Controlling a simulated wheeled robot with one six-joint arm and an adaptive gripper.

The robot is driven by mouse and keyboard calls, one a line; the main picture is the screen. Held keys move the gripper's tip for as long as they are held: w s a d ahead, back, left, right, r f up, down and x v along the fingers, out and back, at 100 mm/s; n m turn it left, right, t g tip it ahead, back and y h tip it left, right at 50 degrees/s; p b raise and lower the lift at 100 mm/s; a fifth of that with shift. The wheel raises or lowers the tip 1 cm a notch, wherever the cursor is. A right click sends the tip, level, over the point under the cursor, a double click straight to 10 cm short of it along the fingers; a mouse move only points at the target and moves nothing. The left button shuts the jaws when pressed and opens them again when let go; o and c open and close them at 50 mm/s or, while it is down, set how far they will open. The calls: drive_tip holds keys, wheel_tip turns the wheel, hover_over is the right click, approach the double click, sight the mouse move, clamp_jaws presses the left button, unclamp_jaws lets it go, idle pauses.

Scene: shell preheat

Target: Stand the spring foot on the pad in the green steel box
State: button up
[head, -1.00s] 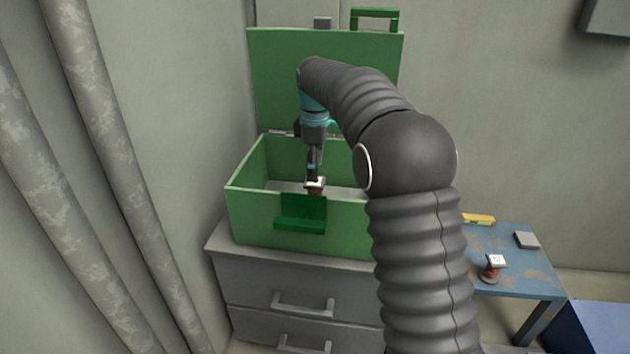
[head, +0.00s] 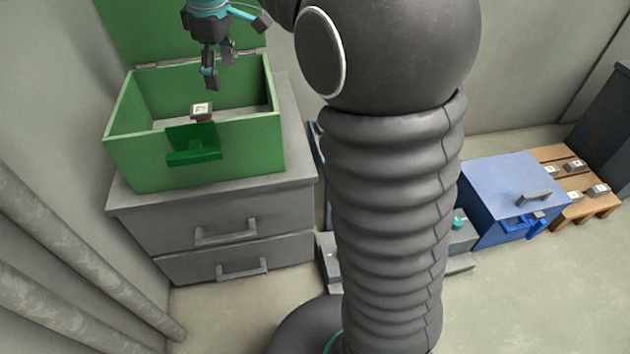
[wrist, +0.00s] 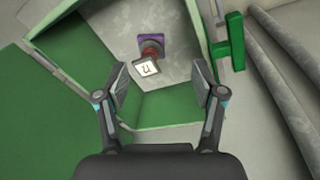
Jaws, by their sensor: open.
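The green steel box (head: 245,148) stands open on a grey drawer cabinet. A spring foot (head: 201,110) with a white marked top stands inside it, behind the front wall. In the wrist view the spring foot (wrist: 150,56) shows a reddish body and seems upright on a purple pad (wrist: 151,39). The pad is hidden by the box wall in the head view. My gripper (head: 219,74) is above the box opening, clear of the foot. In the wrist view my gripper (wrist: 158,78) is open, with nothing between its fingers.
The grey drawer cabinet (head: 212,210) carries the box. The box's raised lid (head: 165,28) is behind my gripper. A blue box (head: 510,190) and a wooden pallet (head: 578,190) with several small blocks are at right. Pipes run along the left wall.

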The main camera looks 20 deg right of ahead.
drive_tip(key=s+d+m+t, duration=0.1)
drive_tip(key=s+d+m, duration=0.2)
drive_tip(key=s, duration=0.4)
drive_tip(key=s+d+m+t, duration=0.1)
drive_tip(key=s+d+m, duration=0.1)
drive_tip(key=s, duration=0.6)
drive_tip(key=s+d+f+m+t, duration=0.2)
drive_tip(key=s+f+m, duration=0.4)
drive_tip(key=s, duration=0.7)
wheel_tip(320, 180, down, 2)
drive_tip(key=shift+d+f, duration=0.1)
drive_tip(key=shift+d, duration=0.35)
